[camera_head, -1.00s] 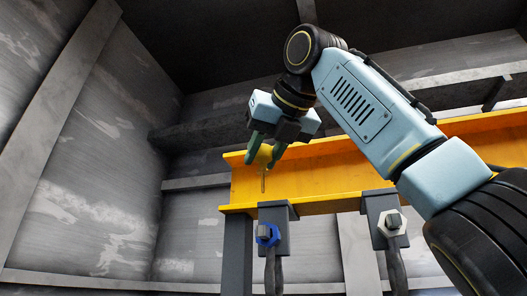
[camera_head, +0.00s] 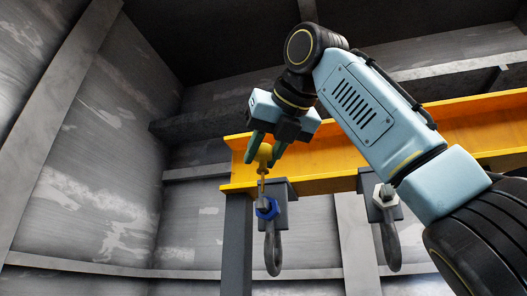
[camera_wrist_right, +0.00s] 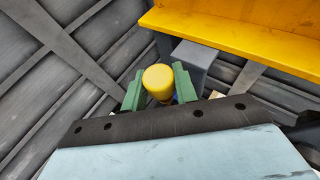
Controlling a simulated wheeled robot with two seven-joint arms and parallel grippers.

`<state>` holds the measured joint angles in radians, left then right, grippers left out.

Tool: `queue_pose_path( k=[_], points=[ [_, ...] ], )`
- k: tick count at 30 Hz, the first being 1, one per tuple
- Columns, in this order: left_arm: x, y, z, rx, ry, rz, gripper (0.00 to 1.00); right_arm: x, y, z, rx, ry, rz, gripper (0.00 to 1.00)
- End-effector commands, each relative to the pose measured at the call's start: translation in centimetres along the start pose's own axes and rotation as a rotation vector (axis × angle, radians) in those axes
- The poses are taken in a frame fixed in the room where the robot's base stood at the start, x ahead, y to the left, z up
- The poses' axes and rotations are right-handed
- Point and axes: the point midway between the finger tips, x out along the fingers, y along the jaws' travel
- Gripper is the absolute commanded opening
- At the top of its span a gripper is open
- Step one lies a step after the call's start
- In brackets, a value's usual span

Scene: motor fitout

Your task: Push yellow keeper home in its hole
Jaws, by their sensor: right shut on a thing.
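The yellow keeper (camera_head: 264,154) is a rounded yellow knob with a thin pin pointing down. My right gripper (camera_head: 266,150) is shut on its knob. The right wrist view shows the knob (camera_wrist_right: 158,79) between the green fingertips (camera_wrist_right: 159,92). In the head view the pin's lower end reaches the bolt end at the blue-collared shackle (camera_head: 272,250). I cannot tell whether the tip is in a hole there; the hole itself is not visible. My left gripper is not in view.
An orange beam (camera_head: 330,170) runs across, just behind the gripper, on a grey post (camera_head: 237,235). A second shackle with a white collar (camera_head: 385,205) hangs to the right. Space left of the beam end is open to the grey wall (camera_head: 85,140).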

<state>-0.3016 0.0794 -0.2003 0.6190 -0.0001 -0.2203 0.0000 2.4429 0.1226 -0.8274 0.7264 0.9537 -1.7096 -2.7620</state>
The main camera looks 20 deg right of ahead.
Motion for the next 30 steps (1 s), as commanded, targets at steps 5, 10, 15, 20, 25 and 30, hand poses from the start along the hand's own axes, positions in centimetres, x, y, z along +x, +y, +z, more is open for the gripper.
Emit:
queue_pose_path(
  k=[5,10,15,20,25,30],
  points=[
    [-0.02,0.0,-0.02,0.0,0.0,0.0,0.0,-0.01,0.01,0.02,0.0,0.0,0.0,0.07],
    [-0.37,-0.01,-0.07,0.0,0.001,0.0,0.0,-0.03,0.02,0.1,-0.001,-0.001,0.0,0.07],
    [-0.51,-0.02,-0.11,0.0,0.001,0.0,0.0,-0.03,0.04,0.04,-0.001,-0.001,-0.001,0.07],
    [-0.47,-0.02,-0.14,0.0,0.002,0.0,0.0,-0.01,0.03,0.01,-0.001,-0.001,0.0,0.07],
    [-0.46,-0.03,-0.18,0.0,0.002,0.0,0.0,-0.01,0.03,0.01,-0.001,-0.001,0.0,0.07],
    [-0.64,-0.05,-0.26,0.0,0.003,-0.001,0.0,0.01,0.01,0.05,-0.001,0.0,0.0,0.07]
  ],
)
